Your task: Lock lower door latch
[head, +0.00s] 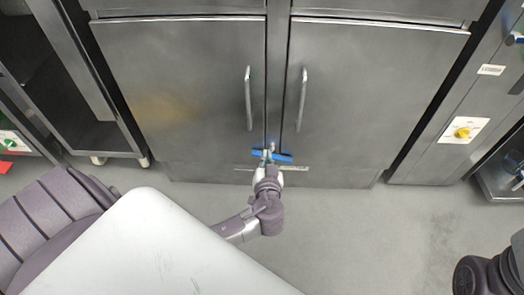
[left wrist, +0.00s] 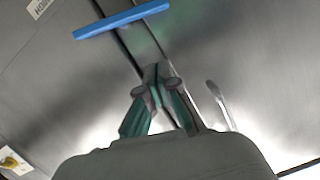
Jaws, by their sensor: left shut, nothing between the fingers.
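The blue latch bar (head: 284,158) lies nearly level across the gap between the two lower steel doors, low on the cabinet front. In the left wrist view the blue bar (left wrist: 122,20) crosses the door gap at the top, slightly tilted. My left gripper (head: 268,154) is in front of the bar's middle in the head view and hides part of it. In the left wrist view my left gripper (left wrist: 156,76) has its fingertips together, empty, with the bar beyond them. I cannot tell whether they touch the latch. My right gripper is not in view.
The left door (head: 185,75) and right door (head: 370,85) look closed, with vertical handles (head: 248,98) and (head: 302,98) above the latch. A wheeled rack (head: 135,140) stands at left and a panel with a yellow knob (head: 462,132) at right. The floor (head: 350,230) in front is clear.

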